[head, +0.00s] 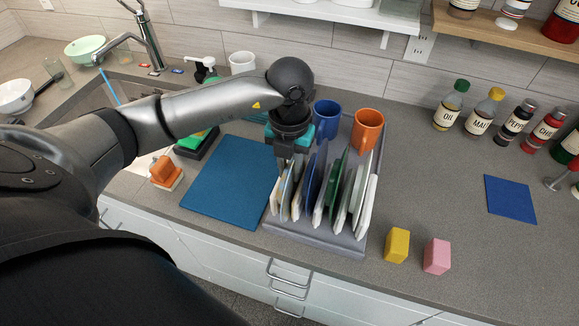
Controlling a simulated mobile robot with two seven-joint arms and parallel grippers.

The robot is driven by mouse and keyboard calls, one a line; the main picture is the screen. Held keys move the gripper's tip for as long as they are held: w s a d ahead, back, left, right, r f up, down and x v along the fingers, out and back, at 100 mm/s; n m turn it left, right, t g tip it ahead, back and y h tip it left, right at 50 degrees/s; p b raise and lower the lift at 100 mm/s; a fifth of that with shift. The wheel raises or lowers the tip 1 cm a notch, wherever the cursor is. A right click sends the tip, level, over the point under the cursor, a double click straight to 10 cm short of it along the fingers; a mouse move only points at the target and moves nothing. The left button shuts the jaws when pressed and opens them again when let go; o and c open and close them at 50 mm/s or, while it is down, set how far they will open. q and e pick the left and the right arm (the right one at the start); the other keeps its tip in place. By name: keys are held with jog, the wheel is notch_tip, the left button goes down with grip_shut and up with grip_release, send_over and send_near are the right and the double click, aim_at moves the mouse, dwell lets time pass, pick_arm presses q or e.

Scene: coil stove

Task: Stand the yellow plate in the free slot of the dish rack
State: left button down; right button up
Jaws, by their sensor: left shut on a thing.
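My left gripper (284,166) reaches down over the left end of the grey dish rack (313,239). It is shut on the upper edge of a pale plate (286,196), which I take to be the yellow plate; its colour is hard to tell here. That plate stands nearly upright among the leftmost plates in the rack. To its right stand a dark blue plate (311,186), a green plate (340,188) and several white ones. My gripper and arm hide the rack's back left part, and I cannot tell how the plate's bottom edge sits. My right gripper is not in view.
A blue cup (326,118) and an orange cup (367,129) stand at the rack's back. A blue mat (229,182) lies left of the rack. A yellow block (397,245) and pink block (436,256) stand to the front right. Bottles line the right back.

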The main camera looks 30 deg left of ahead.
pick_arm(q)
jog(key=shift+f, duration=0.1)
jog(key=c, duration=1.1)
grip_release()
jog(key=shift+o, duration=0.2)
notch_tip(320, 180, up, 12)
jog(key=shift+s, duration=0.1)
